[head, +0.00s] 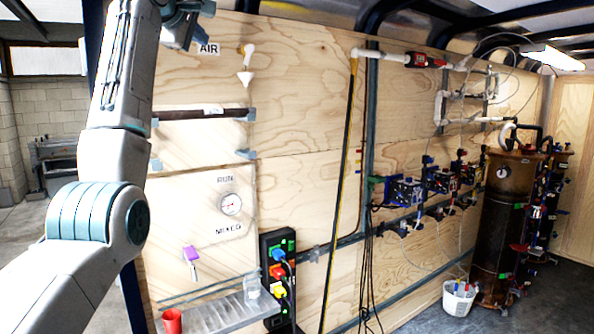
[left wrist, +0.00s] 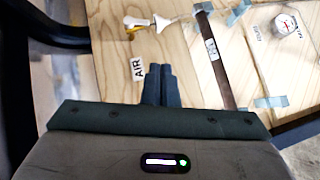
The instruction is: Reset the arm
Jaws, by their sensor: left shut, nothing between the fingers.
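My left arm rises along the left side of the head view and bends over at the top edge. Its gripper end is only partly in that view, near the AIR label (head: 208,49). In the left wrist view my left gripper (left wrist: 159,70) shows with its two dark fingers together and nothing between them. The fingers point at the plywood wall (left wrist: 185,65), just beside the AIR label (left wrist: 138,69). They appear apart from the wall. My right gripper is in neither view.
A white valve with a funnel (head: 246,68), a dark bar (head: 203,114) and a gauge (head: 231,204) are on the wall. Below are a metal shelf (head: 225,314), a red cup (head: 172,321) and a black socket box (head: 278,270). A brown tank (head: 505,220) and white bucket (head: 458,299) stand right.

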